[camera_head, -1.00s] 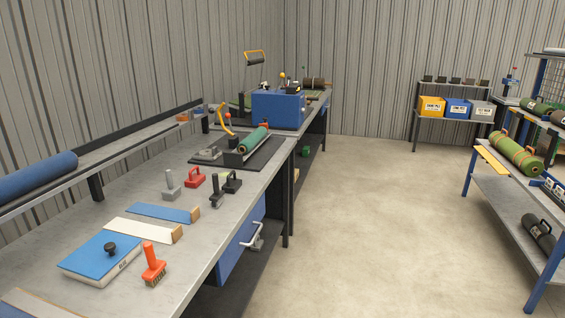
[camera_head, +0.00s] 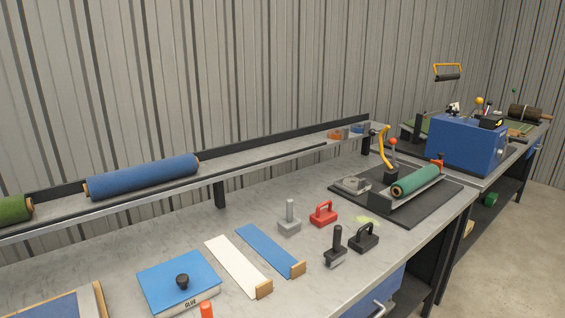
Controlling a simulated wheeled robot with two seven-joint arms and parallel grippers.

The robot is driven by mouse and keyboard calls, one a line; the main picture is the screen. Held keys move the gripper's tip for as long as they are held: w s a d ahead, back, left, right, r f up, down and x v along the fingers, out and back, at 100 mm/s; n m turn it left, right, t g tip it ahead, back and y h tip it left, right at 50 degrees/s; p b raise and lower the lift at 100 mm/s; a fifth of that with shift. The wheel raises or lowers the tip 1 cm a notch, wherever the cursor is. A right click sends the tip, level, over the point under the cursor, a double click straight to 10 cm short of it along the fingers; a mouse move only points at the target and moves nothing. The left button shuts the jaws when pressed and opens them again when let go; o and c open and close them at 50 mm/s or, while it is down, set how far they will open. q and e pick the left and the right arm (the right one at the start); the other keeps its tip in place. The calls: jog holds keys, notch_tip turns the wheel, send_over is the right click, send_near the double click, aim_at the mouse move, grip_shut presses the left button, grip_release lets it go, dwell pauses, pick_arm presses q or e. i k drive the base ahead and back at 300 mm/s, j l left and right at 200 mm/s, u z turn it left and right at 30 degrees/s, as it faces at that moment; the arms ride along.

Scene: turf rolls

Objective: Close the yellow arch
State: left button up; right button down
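A yellow arch (camera_head: 447,68) shows at the upper right, above the blue machine (camera_head: 466,143). It is an upside-down U with a dark bar across its lower end, and it stands raised against the wall. I cannot see what joins it to the machine. A second yellow piece, a curved lever (camera_head: 384,147), stands upright on the black mat (camera_head: 410,212), beside a green roll (camera_head: 415,181) in a dark holder. Neither of my grippers is in view.
The grey bench (camera_head: 120,245) holds a blue glue pad (camera_head: 170,272), white and blue strips, a red-handled block (camera_head: 323,213) and black hand tools (camera_head: 335,248). A blue turf roll (camera_head: 145,175) lies on the rear shelf. Open floor (camera_head: 530,220) is at the right.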

aim_at(372, 132)
jog(key=i+l+u, duration=0.15)
jog(key=l+u, duration=0.15)
jog(key=l, duration=0.2)
jog(key=i+l+u, duration=0.1)
jog(key=l+u, duration=0.25)
jog(key=l, duration=0.15)
jog(key=l+u, duration=0.3)
jog(key=l, duration=0.2)
jog(key=i, duration=0.05)
